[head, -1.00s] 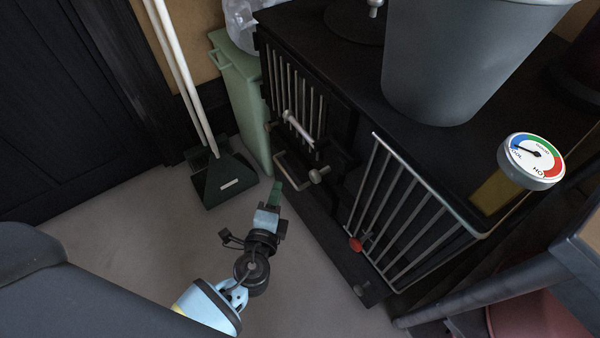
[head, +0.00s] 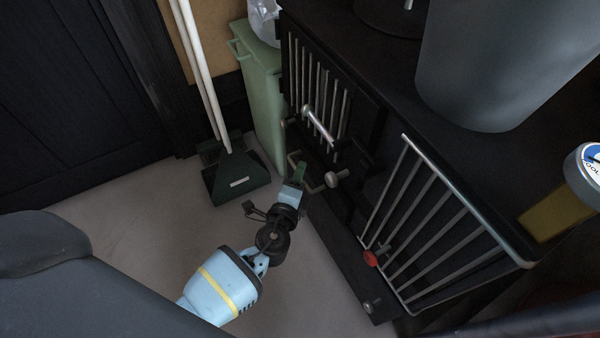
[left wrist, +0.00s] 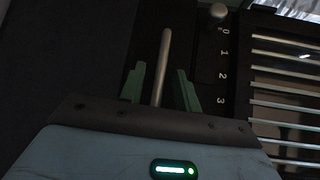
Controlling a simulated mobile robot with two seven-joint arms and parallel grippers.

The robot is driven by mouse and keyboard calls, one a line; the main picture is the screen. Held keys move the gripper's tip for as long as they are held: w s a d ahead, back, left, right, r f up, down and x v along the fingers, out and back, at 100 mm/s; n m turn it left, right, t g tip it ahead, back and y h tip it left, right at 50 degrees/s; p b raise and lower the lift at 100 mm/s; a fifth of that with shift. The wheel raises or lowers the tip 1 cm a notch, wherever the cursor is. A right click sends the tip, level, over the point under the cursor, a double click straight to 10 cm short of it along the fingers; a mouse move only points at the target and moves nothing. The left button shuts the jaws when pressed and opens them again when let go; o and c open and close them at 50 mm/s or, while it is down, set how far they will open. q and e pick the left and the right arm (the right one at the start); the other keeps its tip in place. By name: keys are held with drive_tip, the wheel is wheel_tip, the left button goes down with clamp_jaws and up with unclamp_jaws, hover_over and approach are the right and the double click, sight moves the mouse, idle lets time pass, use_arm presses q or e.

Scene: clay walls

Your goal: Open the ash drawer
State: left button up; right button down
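The black stove (head: 330,225) stands at the right in the head view. A U-shaped metal handle (head: 317,188) is low on its front, apparently the ash drawer's; the dark drawer front is hard to tell from the stove. My left gripper (head: 299,175) has its green fingers at this handle. In the left wrist view the handle bar (left wrist: 164,62) lies between the two spread fingers (left wrist: 160,88), with gaps on both sides. The gripper is open. Whether the drawer is fully shut is too dark to tell. My right gripper is not in view.
A metal knob (head: 337,179) sits just right of the handle, and a barred guard (head: 430,240) juts out further right. A green bin (head: 262,100) and a dark dustpan (head: 236,180) stand to the left. A grey bucket (head: 500,65) is on top.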

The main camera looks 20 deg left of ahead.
use_arm(q)
drive_tip(key=shift+w+a+f, duration=0.1)
drive_tip(key=shift+w, duration=0.55)
clamp_jaws()
